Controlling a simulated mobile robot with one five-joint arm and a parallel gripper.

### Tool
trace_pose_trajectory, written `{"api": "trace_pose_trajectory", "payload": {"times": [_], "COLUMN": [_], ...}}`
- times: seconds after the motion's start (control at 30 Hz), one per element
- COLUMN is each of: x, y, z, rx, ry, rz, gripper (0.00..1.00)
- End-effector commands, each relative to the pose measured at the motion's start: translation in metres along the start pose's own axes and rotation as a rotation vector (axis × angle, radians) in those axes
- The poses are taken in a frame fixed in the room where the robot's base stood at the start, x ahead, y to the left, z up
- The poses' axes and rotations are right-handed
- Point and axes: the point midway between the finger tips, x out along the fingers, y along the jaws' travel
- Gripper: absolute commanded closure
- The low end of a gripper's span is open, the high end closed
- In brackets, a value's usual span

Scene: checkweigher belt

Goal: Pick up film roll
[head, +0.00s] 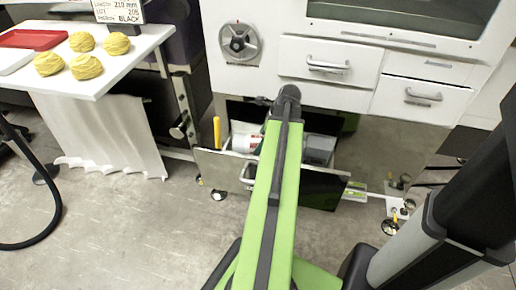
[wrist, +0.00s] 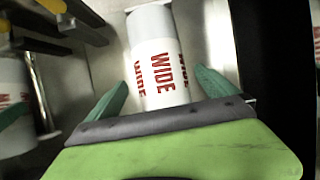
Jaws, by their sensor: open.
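The film roll (wrist: 156,62) is a white cylinder with red "WIDE" lettering. In the wrist view it lies between the two green fingertips of my gripper (wrist: 160,95), with a gap visible on at least one side. The gripper is open around its near part. In the head view the roll (head: 246,142) lies inside the pulled-out drawer (head: 215,160), partly hidden by my green arm. My gripper itself is hidden in the head view, behind the arm's end.
A yellow-handled object (head: 217,132) stands in the drawer's left end, and a grey box (head: 319,148) sits at its right. The white cabinet (head: 275,85) rises behind. A table with yellow dough-like nests (head: 86,67) is at the left. The floor in front is clear.

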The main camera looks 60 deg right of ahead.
Motion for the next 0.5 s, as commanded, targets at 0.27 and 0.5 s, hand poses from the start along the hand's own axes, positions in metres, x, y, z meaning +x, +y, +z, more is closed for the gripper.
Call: {"api": "trace_pose_trajectory", "payload": {"times": [0.27, 0.5], "x": [0.038, 0.035], "y": [-0.002, -0.002], "z": [-0.001, 0.0], "rx": [-0.001, -0.002], "ry": [0.0, 0.0], "rz": [0.0, 0.0], "gripper": [0.03, 0.15]}}
